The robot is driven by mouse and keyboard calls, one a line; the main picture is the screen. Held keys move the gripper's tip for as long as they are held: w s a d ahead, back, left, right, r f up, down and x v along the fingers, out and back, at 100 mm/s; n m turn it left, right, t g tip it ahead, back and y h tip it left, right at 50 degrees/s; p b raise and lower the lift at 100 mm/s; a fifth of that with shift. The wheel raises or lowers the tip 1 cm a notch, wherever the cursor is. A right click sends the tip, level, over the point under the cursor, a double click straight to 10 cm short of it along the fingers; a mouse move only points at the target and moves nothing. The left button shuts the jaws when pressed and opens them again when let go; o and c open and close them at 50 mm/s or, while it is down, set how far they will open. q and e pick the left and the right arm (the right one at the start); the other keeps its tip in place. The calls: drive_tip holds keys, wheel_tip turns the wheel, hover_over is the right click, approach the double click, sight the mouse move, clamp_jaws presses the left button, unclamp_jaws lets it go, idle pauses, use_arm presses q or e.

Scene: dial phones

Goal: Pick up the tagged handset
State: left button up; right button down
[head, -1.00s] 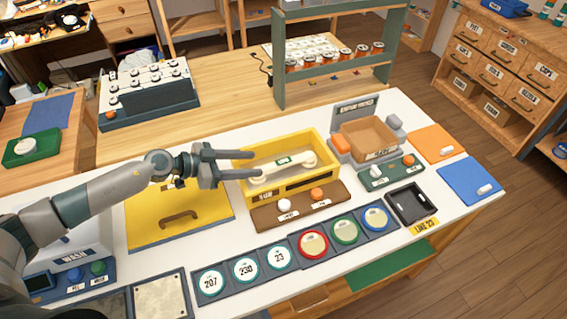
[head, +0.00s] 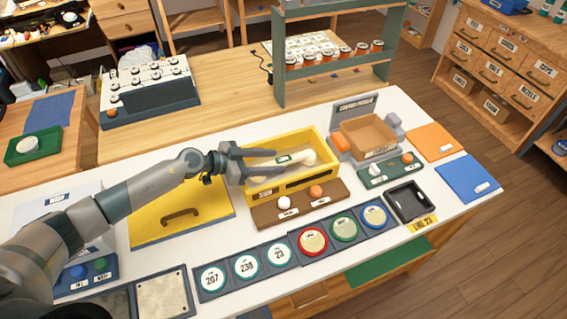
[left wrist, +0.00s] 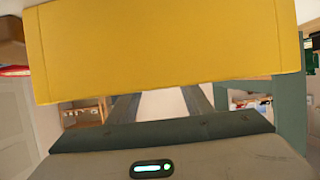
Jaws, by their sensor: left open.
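The white handset (head: 305,158) with a green-edged tag (head: 284,159) lies in the open yellow box (head: 291,186) on the white bench. My left gripper (head: 268,164) is open at the left end of the box, its fingers reaching over the box toward the handset. The arm and fingers hide the handset's left end. I cannot tell whether the fingers touch it. In the left wrist view a yellow panel (left wrist: 165,50) fills the upper part and hides the fingertips. My right gripper is not in view.
A yellow lid with a brown handle (head: 180,217) lies left of the box. A brown button panel (head: 299,205) stands in front of it. A cardboard tray (head: 366,137) is to the right. A green shelf rack (head: 337,65) stands behind.

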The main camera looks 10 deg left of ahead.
sight(284, 159)
use_arm(q)
drive_tip(key=x, duration=0.3)
drive_tip(key=shift+w+f, duration=0.2)
drive_tip(key=shift+w, duration=0.2)
drive_tip(key=shift+w+d+f, duration=0.3)
drive_tip(key=shift+w+d, duration=0.05)
drive_tip(key=shift+d, duration=0.15)
drive_tip(key=shift+c, duration=0.3)
clamp_jaws()
drive_tip(key=shift+r, duration=0.1)
